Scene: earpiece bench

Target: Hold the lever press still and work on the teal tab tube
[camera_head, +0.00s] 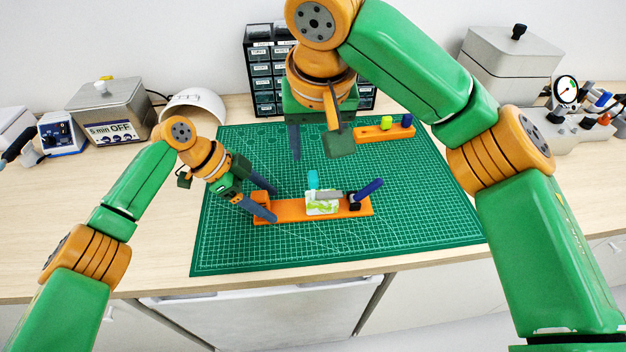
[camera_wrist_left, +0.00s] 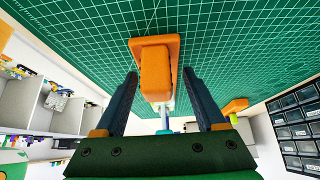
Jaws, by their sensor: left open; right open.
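The lever press is an orange base (camera_head: 290,211) on the mat, with a raised orange block at its left end and a dark blue lever (camera_head: 368,188) at its right. A white and green patterned piece (camera_head: 322,205) sits mid-base. The teal tab tube (camera_head: 312,180) stands upright at it. My left gripper (camera_head: 271,204) is open at the press's left end. In the left wrist view, the orange block (camera_wrist_left: 155,75) shows between its spread fingers, with gaps visible on both sides. My right gripper (camera_head: 318,154) is open and empty above the teal tube, apart from it.
A green cutting mat (camera_head: 420,225) covers the bench middle, with free room in front and right of the press. Behind stands an orange holder (camera_head: 372,136) with yellow and blue pieces. A dark drawer cabinet (camera_head: 262,70) is at the back. Metal boxes and a gauge (camera_head: 566,88) flank the mat.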

